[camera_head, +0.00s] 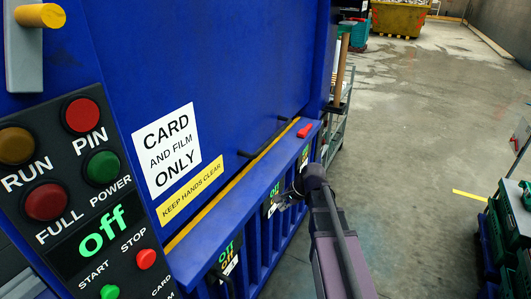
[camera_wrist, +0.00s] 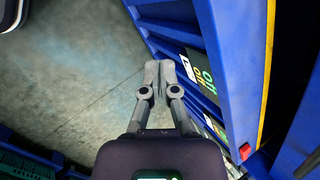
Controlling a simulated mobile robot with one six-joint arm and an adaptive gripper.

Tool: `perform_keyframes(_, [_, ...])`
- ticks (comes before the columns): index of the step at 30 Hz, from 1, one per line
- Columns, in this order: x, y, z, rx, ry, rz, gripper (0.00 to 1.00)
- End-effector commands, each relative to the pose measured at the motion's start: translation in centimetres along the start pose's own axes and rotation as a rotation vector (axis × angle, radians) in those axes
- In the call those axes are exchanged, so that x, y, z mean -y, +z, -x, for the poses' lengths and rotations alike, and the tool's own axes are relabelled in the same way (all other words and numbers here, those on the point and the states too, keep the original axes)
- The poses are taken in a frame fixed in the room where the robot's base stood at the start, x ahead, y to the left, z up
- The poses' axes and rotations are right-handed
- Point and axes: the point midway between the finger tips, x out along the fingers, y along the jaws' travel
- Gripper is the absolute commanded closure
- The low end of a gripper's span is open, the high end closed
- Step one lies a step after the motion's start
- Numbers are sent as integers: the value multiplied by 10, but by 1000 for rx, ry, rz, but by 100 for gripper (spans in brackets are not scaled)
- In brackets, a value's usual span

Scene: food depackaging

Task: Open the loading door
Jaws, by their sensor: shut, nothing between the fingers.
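The blue machine's large upper panel (camera_head: 250,60) bears a "CARD AND FILM ONLY" sign (camera_head: 167,149) and seems to be the loading door. Its lower edge meets a yellow strip above a blue ledge (camera_head: 245,195), with no open gap visible. Two short dark pegs (camera_head: 246,154) stick out near that edge. A grey lever with a yellow knob (camera_head: 40,15) is at top left. My gripper (camera_head: 284,199) is in front of the lower ribbed section, below the ledge. In the wrist view my gripper (camera_wrist: 159,72) is shut and empty, beside the machine's blue front (camera_wrist: 225,70).
A control panel (camera_head: 90,200) with coloured buttons and a green "off" display fills the lower left. Green crates (camera_head: 510,225) stand at lower right. A yellow skip (camera_head: 399,18) is at the back. The concrete floor between is clear.

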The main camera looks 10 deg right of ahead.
Motion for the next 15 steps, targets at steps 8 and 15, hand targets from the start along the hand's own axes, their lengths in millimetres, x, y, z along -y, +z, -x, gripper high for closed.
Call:
perform_keyframes(8, [67,-40,21,129,-197,-478,100])
perform_keyframes(15, [114,-75,47,291,-327,-871,100])
